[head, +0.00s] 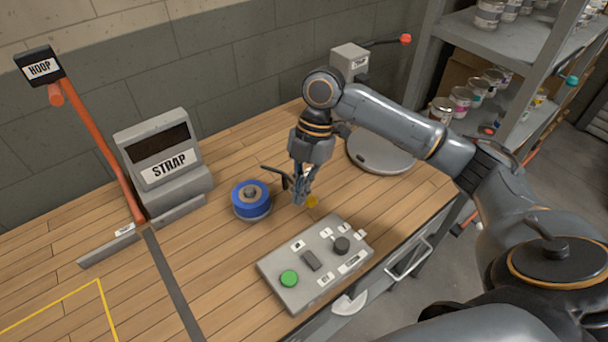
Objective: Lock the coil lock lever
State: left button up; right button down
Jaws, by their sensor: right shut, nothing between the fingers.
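The blue coil (251,196) sits on its round base on the wooden bench. A thin dark bent lever (273,170) stands just right of the coil and looks like the lock lever; its lower end is partly hidden by my gripper. My right gripper (300,200) points down beside the lever, to the right of the coil, with its fingers shut and empty. I cannot tell whether it touches the lever. My left gripper is not in view.
A grey control box (290,300) with a green button and dark knobs is in front of the gripper. The STRAP unit (165,185) and the orange HOOP arm (100,150) stand at left. A round grey plate (380,160) is behind my right arm. Shelves with cans (490,85) stand at right.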

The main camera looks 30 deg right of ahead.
jog(key=f, duration=0.1)
jog(key=f+p, duration=0.1)
jog(key=f, duration=0.1)
jog(key=d+f, duration=0.1)
jog(key=f, duration=0.1)
jog(key=shift+w+p, duration=0.3)
jog(key=shift+w+d+f, duration=0.15)
jog(key=shift+w+d, duration=0.1)
jog(key=shift+d, duration=0.35)
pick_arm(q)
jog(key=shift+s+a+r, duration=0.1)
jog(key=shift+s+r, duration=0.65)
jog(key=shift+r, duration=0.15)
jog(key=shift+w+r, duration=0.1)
pick_arm(e)
jog(key=shift+s+a, duration=0.1)
